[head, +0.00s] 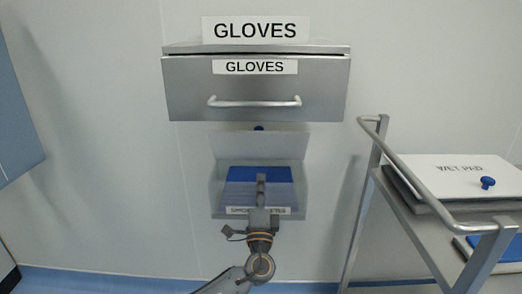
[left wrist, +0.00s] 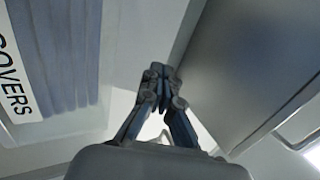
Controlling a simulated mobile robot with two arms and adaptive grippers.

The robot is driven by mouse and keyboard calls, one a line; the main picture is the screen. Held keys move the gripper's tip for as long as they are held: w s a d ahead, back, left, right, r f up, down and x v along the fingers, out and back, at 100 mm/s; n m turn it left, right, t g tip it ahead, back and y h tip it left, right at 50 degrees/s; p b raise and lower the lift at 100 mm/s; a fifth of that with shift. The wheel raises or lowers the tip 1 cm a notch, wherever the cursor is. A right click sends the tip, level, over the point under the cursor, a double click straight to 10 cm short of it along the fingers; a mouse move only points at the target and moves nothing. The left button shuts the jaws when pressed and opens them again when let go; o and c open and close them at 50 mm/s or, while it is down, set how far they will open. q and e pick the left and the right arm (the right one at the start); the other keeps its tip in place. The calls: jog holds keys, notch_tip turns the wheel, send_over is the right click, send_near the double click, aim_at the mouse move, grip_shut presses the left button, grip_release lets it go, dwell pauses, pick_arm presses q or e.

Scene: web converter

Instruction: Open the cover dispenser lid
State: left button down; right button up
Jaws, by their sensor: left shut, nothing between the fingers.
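The cover dispenser (head: 215,200) is a clear box on the wall with folded blue covers (head: 235,187) inside. Its label along the bottom front is partly hidden by my arm. A pale lid panel (head: 258,146) stands raised above the covers, with a small blue knob (head: 258,128) at its top edge. My left gripper (head: 261,179) is shut and empty in front of the dispenser, overlapping the covers in the head view. In the left wrist view, its closed fingers (left wrist: 160,85) touch nothing I can make out. The blue covers (left wrist: 58,50) and the "COVERS" label (left wrist: 14,75) show at left. My right gripper is not in view.
A steel gloves dispenser (head: 190,88) with a bar handle (head: 255,103) is mounted above. A metal cart (head: 435,240) with a rail stands at right, carrying a white-lidded box (head: 450,170) with a blue knob. Bare wall lies left of the dispenser.

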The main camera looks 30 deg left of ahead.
aim_at(262, 138)
pick_arm(q)
jog(key=x, duration=1.2)
jog(key=shift+a, duration=0.15)
jog(key=shift+w, duration=0.1)
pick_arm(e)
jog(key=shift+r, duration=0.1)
pick_arm(q)
jog(key=shift+r, duration=0.1)
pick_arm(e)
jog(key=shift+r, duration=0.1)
pick_arm(q)
jog(key=shift+r+p, duration=0.15)
jog(key=shift+p, duration=0.3)
jog(key=w+r+g+p, duration=0.1)
jog(key=p, duration=0.3)
jog(key=shift+w+a+g+h, duration=0.1)
jog(key=shift+a+g+h, duration=0.2)
jog(key=shift+a+g, duration=0.1)
jog(key=p, duration=0.2)
jog(key=shift+w+a+r+g+h+p, duration=0.2)
jog(key=shift+w+g+h+p, duration=0.1)
jog(key=shift+w+h+p, duration=0.1)
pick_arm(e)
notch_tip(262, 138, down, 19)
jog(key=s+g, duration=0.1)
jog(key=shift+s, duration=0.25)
pick_arm(q)
jog(key=shift+f, duration=0.15)
